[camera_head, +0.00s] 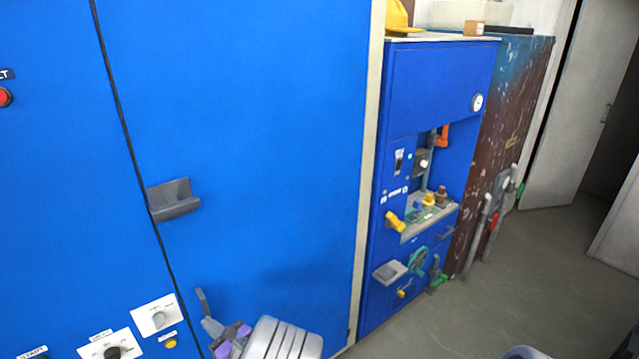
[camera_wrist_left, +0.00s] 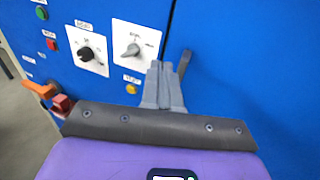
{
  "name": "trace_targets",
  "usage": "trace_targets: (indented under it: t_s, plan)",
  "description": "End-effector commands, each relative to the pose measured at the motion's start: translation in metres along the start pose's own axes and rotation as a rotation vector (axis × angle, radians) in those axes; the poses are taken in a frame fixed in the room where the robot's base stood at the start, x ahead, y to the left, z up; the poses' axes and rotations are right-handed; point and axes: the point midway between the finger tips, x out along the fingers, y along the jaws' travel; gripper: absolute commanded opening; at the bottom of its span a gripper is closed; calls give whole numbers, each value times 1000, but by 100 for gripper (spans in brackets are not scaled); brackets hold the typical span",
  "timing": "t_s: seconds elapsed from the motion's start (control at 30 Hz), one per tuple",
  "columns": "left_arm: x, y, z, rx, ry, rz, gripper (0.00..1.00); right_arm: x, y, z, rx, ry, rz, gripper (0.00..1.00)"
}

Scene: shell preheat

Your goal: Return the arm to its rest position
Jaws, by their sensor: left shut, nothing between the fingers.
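My left gripper (camera_head: 211,326) is low in the head view, in front of the blue cabinet (camera_head: 240,130). In the left wrist view its grey fingers (camera_wrist_left: 163,84) are together and hold nothing. A small dark grey lever-like piece (camera_wrist_left: 185,64) shows just right of the fingertips; it also shows above the gripper in the head view (camera_head: 202,299). I cannot tell whether the fingers touch it. Two knobs on white plates, a light one (camera_wrist_left: 132,49) and a black one (camera_wrist_left: 86,53), are beyond and left of the fingers. My right gripper is not in view.
A dark grey handle (camera_head: 174,199) sticks out from the cabinet above the gripper. A yellow button (camera_wrist_left: 131,88) is close left of the fingers. An orange lever (camera_wrist_left: 40,89) is farther left. A second blue unit (camera_head: 430,75) with valves stands right; open floor (camera_head: 540,270) lies beyond.

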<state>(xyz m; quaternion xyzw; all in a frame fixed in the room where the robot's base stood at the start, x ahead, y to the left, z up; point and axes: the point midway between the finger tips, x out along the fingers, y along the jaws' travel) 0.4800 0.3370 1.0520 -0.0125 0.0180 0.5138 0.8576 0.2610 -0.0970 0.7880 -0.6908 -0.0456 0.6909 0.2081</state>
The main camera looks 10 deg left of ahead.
Motion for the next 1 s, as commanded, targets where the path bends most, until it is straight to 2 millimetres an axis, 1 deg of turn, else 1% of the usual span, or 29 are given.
trace_targets:
  t_s: [0.07, 0.13, 0.17, 0.2, 0.27, 0.3, 0.37, 0.4, 0.47, 0.5, 0.57, 0.6, 0.67, 0.7, 0.73, 0.8, 0.83, 0.9, 1.0]
  plan:
    - [0, 18, -24, -9, 78, 60, 0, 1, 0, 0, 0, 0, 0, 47]
    - [-4, 40, -57, -30, 188, 143, 0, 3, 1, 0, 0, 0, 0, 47]
    - [-9, 52, -74, -44, 245, 187, 0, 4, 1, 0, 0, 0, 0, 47]
    - [-17, 68, -98, -66, 327, 252, 0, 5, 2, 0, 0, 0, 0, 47]
    - [-34, 93, -134, -108, 455, 361, 0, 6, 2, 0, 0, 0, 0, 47]
    - [-49, 108, -157, -143, 541, 436, 0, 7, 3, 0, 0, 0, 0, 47]
    - [-76, 127, -189, -204, 667, 554, 0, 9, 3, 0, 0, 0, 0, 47]
    - [-97, 138, -209, -251, 750, 638, 0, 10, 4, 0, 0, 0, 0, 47]
    - [-132, 151, -236, -336, 872, 773, 0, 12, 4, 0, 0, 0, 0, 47]
    - [-157, 157, -252, -401, 949, 868, 0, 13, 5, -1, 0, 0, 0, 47]
    - [-194, 158, -271, -512, 1052, 1010, 0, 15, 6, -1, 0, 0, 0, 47]
    - [-217, 156, -281, -591, 1112, 1105, 0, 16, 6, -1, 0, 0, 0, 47]
    - [-248, 149, -292, -720, 1183, 1245, 0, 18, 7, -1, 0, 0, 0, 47]
    - [-266, 141, -297, -814, 1220, 1338, 0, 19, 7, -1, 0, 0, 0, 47]
    - [-278, 135, -300, -887, 1241, 1406, 0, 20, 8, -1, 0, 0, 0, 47]
    - [-297, 118, -304, -1060, 1267, 1553, 0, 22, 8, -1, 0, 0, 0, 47]
    - [-303, 111, -304, -1133, 1268, 1611, 0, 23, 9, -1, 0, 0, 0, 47]
    - [-310, 96, -305, -1297, 1252, 1726, 0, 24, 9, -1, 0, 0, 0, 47]
    - [-310, 82, -305, -1484, 1199, 1842, 0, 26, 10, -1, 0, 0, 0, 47]
